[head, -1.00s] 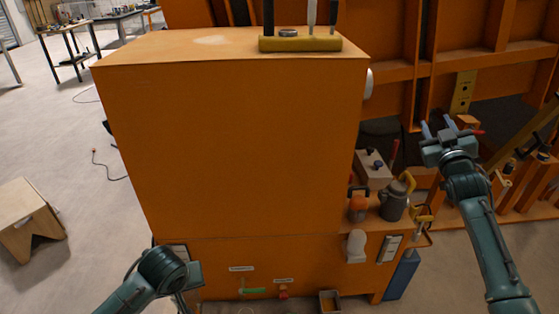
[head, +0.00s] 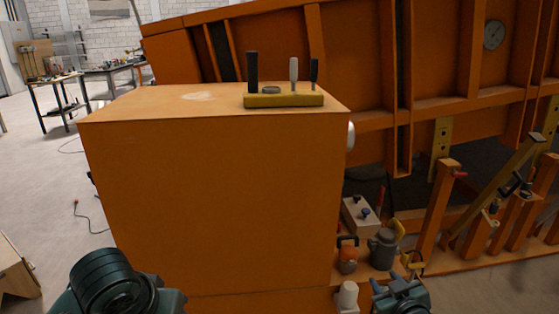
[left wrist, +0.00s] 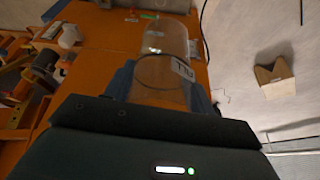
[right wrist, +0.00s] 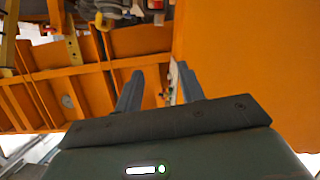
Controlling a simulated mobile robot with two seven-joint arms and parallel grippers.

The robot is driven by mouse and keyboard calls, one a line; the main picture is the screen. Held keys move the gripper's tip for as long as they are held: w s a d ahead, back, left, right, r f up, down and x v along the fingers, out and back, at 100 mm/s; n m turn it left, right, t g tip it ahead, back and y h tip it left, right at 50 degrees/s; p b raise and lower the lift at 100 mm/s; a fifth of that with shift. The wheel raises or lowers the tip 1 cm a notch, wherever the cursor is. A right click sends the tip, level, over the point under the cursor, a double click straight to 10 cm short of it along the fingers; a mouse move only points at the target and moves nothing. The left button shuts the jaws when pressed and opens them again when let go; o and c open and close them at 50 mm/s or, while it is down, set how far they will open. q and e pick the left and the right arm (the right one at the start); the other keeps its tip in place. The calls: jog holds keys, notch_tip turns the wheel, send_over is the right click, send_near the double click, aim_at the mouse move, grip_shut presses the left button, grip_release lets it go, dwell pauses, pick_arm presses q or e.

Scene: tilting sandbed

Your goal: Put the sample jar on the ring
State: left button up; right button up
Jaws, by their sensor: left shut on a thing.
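The sample jar (left wrist: 168,42) is a clear cylinder with a white label. In the left wrist view it stands out between the blue fingers of my left gripper (left wrist: 162,84), which is shut on it. In the head view only my left arm shows at the bottom left, so the jar is hidden there. My right gripper (right wrist: 156,68) is open and empty in the right wrist view. Its hand (head: 400,296) shows at the bottom of the head view, beside the orange cabinet. I cannot make out the ring for certain in any view.
The large orange cabinet (head: 210,200) fills the middle.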

jog(key=s+a+f+g, duration=0.1)
jog(key=s+a+f, duration=0.2)
jog(key=s, duration=0.5)
jog(key=s+a+f+g+y, duration=0.1)
jog(key=s+a+f, duration=0.2)
jog(key=s, duration=0.6)
jog(key=s+a+f+g+y, duration=0.1)
jog(key=s+a+f, duration=0.2)
jog(key=s, duration=0.6)
jog(key=shift+s+a+m+g, duration=0.15)
jog(key=shift+a+m+g, duration=0.25)
jog(key=shift+a, duration=0.65)
